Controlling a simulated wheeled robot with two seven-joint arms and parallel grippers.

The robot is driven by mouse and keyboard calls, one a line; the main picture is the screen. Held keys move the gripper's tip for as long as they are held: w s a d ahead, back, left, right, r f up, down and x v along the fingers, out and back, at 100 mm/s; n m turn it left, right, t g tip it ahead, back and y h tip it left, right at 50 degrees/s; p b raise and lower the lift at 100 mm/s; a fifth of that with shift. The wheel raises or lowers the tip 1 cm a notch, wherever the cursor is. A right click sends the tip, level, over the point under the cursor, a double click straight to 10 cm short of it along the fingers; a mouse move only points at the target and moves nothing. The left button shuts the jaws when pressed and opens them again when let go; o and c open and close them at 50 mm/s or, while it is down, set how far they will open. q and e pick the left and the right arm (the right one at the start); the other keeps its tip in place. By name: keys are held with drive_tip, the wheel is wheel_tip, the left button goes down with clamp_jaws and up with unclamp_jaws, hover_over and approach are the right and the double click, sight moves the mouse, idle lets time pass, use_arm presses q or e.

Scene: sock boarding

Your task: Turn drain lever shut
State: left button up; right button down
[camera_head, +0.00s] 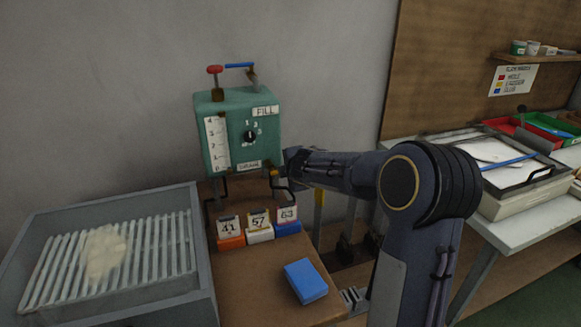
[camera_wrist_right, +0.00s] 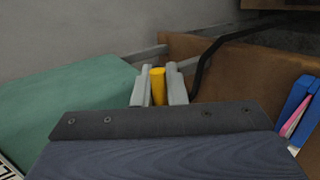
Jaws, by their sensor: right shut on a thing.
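A green dosing box (camera_head: 235,140) stands on the brown bench, with a FILL label, a dial, a scale strip and a lower label that seems to read DRAIN (camera_head: 249,165). My right gripper (camera_wrist_right: 159,88) is shut on the yellow drain lever (camera_wrist_right: 158,84), which stands between its two fingers. In the head view my right arm reaches to the box's lower right side and hides most of the gripper and lever. The lever's exact angle cannot be told. My left gripper is out of view.
Red (camera_head: 215,69) and blue (camera_head: 239,65) handles top the box. Orange, white and blue numbered blocks (camera_head: 258,229) sit below it, near a blue block (camera_head: 306,281). A grey ribbed basin (camera_head: 190,240) holding a pale lump is at left. Trays (camera_head: 545,170) are at right.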

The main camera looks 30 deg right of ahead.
idle(0.4)
drive_tip(key=c, duration=1.7)
unclamp_jaws()
drive_tip(key=shift+c, duration=0.2)
drive_tip(key=shift+s, duration=0.1)
drive_tip(key=v, duration=0.7)
drive_tip(key=shift+s+a+r, duration=0.15)
drive_tip(key=shift+s, duration=0.1)
